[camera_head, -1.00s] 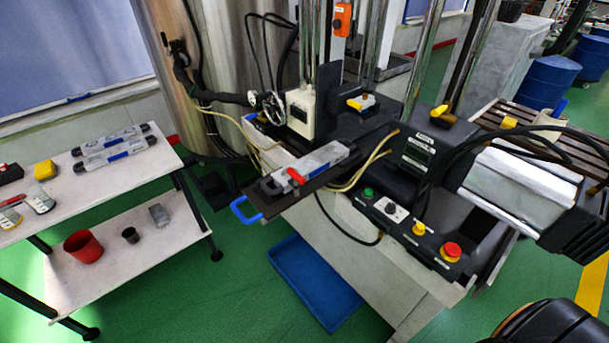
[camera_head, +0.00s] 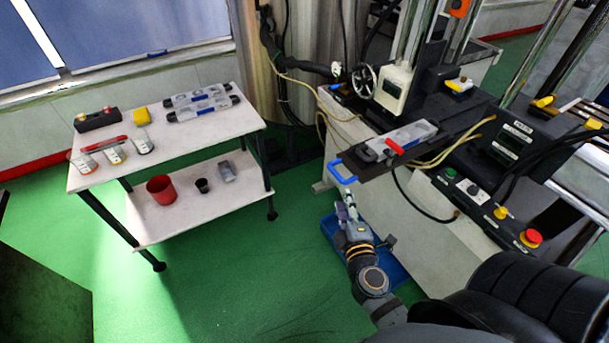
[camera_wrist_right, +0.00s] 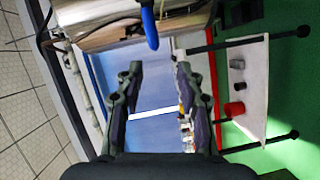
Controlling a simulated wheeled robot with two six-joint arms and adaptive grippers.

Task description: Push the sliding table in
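The sliding table (camera_head: 376,168) is a dark plate sticking out of the machine toward the left in the head view. It has a blue loop handle (camera_head: 341,172) on its outer end. A grey metal mould with a red part (camera_head: 408,137) lies on it. My right gripper (camera_head: 346,207) is just below the handle in the head view. In the right wrist view my right gripper (camera_wrist_right: 158,70) has its two fingers spread with nothing between them. The blue handle (camera_wrist_right: 150,25) shows beyond the fingertips, apart from them. My left gripper is not in view.
A blue tray (camera_head: 392,268) lies on the floor below my right gripper. A white two-tier trolley (camera_head: 230,127) with moulds, bottles and a red cup (camera_head: 160,189) stands at left. A control panel with buttons (camera_head: 490,208) is right of the sliding table. Green floor between is clear.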

